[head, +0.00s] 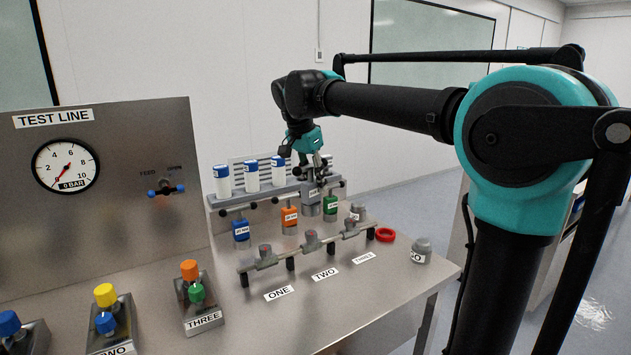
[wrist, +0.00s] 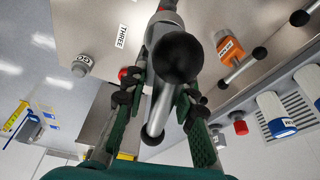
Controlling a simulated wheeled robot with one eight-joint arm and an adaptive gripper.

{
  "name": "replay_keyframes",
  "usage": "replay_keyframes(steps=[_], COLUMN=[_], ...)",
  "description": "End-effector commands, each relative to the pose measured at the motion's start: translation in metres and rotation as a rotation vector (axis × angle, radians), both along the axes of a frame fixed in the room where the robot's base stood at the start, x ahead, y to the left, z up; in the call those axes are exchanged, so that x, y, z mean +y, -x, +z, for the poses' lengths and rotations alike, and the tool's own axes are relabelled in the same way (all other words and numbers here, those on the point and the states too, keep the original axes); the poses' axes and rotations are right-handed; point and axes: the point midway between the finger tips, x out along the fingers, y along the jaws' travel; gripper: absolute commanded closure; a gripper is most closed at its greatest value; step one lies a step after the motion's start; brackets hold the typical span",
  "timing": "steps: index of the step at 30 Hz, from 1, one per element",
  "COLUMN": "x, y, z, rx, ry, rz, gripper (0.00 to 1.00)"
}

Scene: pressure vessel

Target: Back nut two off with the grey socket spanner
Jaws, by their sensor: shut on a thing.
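The grey socket spanner (head: 311,196) is a thick grey body with a label. My gripper (head: 314,174) is above it, pointing down, shut on its crossbar. In the wrist view my gripper (wrist: 166,92) has a finger on each side of the grey spanner's bar (wrist: 162,108), which has black ball ends. Nut two (head: 311,240) is the middle fitting on the low pipe, behind the TWO label. It is apart from the spanner, in front of it. I cannot tell whether the spanner is clear of its rack.
Blue (head: 240,230), orange (head: 289,217) and green (head: 331,207) spanners stand close around. White bottles (head: 251,176) with blue tops stand behind. The gauge (head: 66,166) reads about 0 bar.

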Motion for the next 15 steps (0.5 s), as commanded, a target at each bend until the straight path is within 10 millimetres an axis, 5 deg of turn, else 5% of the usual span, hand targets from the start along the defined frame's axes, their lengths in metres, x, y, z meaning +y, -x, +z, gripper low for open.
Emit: replay_keyframes(steps=[15], x=[0.0], y=[0.0], z=[-0.019], rx=[0.001], ry=[0.001], rz=[0.009], gripper=[1.0])
